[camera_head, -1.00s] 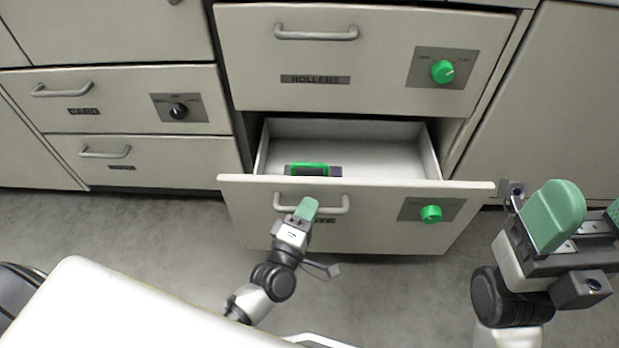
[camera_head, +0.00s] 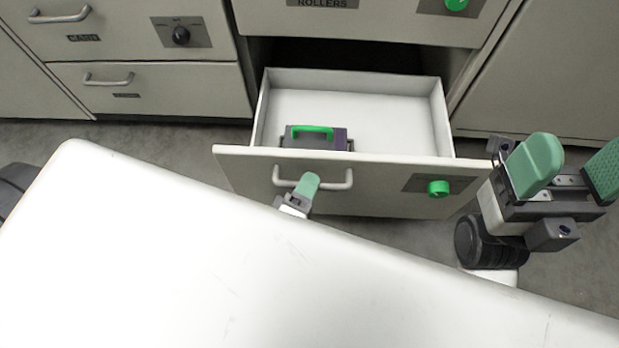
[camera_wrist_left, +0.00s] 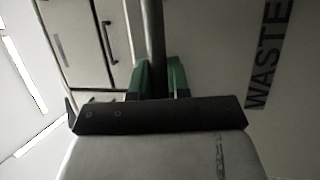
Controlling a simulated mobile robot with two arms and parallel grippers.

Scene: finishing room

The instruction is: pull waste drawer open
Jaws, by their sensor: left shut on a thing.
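The waste drawer (camera_head: 390,178) is pulled well out of the cabinet in the head view, its white inside showing. Its WASTE label (camera_wrist_left: 270,52) shows in the left wrist view. My left gripper (camera_head: 306,187) is shut on the drawer's bar handle (camera_head: 338,184); in the left wrist view its green fingers (camera_wrist_left: 160,80) sit on either side of the bar. Much of that gripper's arm is hidden behind a white surface in the head view. My right gripper (camera_head: 572,168) is open and empty at the right, its green fingers apart.
A dark box with a green handle (camera_head: 312,133) lies inside the drawer at its front left. A green knob (camera_head: 438,188) is on the drawer front. The ROLLERS drawer (camera_head: 380,18) above is shut. Two shut drawers (camera_head: 150,88) are at the left.

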